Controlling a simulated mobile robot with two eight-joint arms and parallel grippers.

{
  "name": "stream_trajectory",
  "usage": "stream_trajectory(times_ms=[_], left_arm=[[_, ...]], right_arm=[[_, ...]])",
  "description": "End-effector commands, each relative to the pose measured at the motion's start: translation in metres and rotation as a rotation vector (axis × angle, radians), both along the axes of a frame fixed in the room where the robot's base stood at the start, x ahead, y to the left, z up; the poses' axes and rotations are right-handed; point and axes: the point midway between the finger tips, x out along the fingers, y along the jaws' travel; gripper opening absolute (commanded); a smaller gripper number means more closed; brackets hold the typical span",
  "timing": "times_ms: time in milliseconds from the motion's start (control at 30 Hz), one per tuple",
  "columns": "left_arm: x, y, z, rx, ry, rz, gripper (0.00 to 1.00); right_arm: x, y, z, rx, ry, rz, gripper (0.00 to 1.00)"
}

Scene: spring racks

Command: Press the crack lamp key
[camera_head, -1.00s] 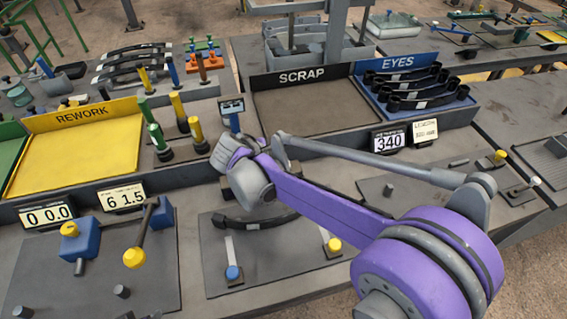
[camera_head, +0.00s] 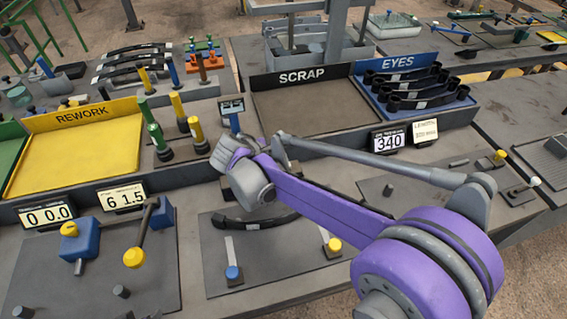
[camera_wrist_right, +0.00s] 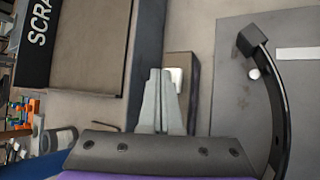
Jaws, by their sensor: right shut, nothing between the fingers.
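My right gripper (camera_wrist_right: 160,75) is shut and empty in the right wrist view. Its fingertips overlap a small brown box with a pale key (camera_wrist_right: 177,80); I cannot tell whether they touch it. No label on that key is readable. In the head view my purple right arm comes in from the right, and its wrist hides the fingertips and the box. A small two-window display on a blue post (camera_head: 231,106) stands just behind the wrist. My left gripper is not in view.
A black curved spring (camera_head: 255,223) lies on the grey plate in front of my wrist; it also shows in the right wrist view (camera_wrist_right: 282,120). The scrap tray (camera_head: 315,108) is behind, and the yellow rework tray (camera_head: 80,155) at left. Green and yellow posts (camera_head: 158,140) stand left of my wrist.

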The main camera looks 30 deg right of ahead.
Motion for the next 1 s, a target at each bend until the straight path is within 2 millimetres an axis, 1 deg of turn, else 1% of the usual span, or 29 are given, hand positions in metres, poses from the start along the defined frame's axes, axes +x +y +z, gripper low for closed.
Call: stream_trajectory(times_ms=[333, 600, 1000], left_arm=[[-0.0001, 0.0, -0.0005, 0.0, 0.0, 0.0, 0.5], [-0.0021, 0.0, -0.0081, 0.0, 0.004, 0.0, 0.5], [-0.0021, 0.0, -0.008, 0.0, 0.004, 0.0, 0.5]], right_arm=[[0.0, 0.0, -0.0006, 0.0, 0.0, 0.0, 0.0], [-0.0003, 0.0, -0.0096, 0.0, 0.001, -0.001, 0.0], [-0.0001, -0.0001, -0.0097, 0.0, 0.0, 0.0, 0.0]])
